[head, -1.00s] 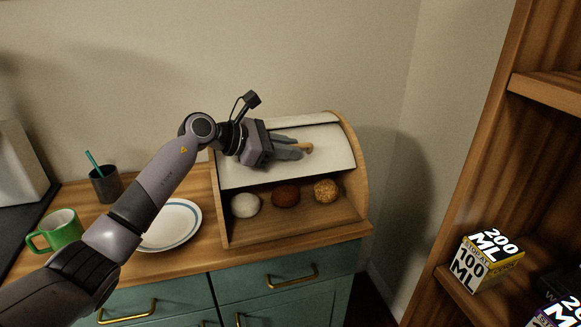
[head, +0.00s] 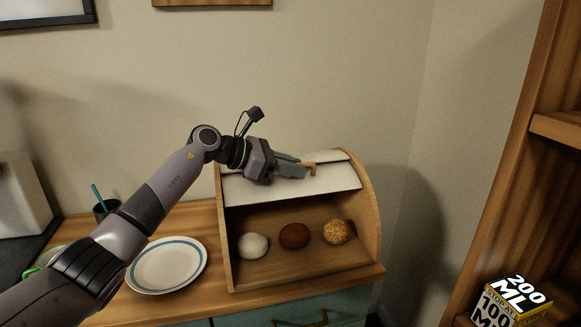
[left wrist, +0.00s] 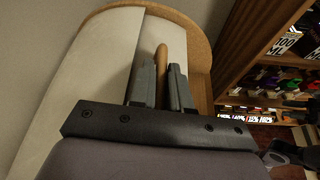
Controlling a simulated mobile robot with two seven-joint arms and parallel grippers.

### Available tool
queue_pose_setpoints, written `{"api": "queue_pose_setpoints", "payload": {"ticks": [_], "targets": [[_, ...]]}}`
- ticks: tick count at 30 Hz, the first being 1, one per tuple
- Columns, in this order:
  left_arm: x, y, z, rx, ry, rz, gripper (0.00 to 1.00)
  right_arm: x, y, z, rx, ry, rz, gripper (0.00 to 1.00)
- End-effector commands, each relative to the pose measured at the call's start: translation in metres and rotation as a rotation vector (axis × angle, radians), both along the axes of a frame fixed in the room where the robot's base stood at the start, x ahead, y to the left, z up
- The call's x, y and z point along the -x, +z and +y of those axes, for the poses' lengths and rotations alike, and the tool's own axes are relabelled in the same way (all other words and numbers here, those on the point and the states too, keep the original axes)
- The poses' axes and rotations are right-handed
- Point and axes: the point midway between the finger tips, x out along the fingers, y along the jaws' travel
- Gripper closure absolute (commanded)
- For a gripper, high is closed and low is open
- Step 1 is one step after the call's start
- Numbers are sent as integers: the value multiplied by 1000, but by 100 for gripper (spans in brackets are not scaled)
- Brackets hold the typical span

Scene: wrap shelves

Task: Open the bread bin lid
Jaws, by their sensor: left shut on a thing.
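The bread bin (head: 372,225) is a wooden box with rounded sides on the counter. Its white lid (head: 290,188) is raised, leaving the front wide open. Inside lie a white roll (head: 253,245), a dark brown roll (head: 294,236) and a seeded roll (head: 336,231). My left gripper (head: 306,169) is at the lid, shut on its wooden handle (head: 311,164). In the left wrist view the handle (left wrist: 162,60) shows between the fingers, with the white lid (left wrist: 95,60) beside them.
A white plate with a blue ring (head: 167,265) lies left of the bin. A dark cup (head: 104,209) and a partly hidden green mug (head: 45,258) stand further left. A wooden shelf unit (head: 545,180) with boxes (head: 512,302) is at the right.

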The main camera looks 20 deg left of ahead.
Motion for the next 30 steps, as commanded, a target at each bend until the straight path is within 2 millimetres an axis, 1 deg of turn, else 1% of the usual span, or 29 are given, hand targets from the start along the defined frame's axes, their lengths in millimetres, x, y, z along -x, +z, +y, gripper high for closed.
{"api": "queue_pose_setpoints", "payload": {"ticks": [1,2,3,4,14,17,27,30], "targets": [[0,-1,0,-2,0,2,100,0,0,0,0,0,0,57],[0,-1,0,-2,0,2,80,0,0,0,0,0,0,57],[0,-1,0,-2,0,2,67,0,0,0,0,0,0,57],[0,-1,0,-2,0,2,62,0,0,0,0,0,0,57],[1,-1,2,-2,0,0,62,0,-1,0,0,0,0,57],[6,2,9,-2,1,0,62,0,-3,0,0,0,0,57],[34,20,44,-4,1,1,62,0,-14,0,0,0,1,57],[39,23,49,-3,1,2,62,0,-15,0,0,0,1,57]]}}
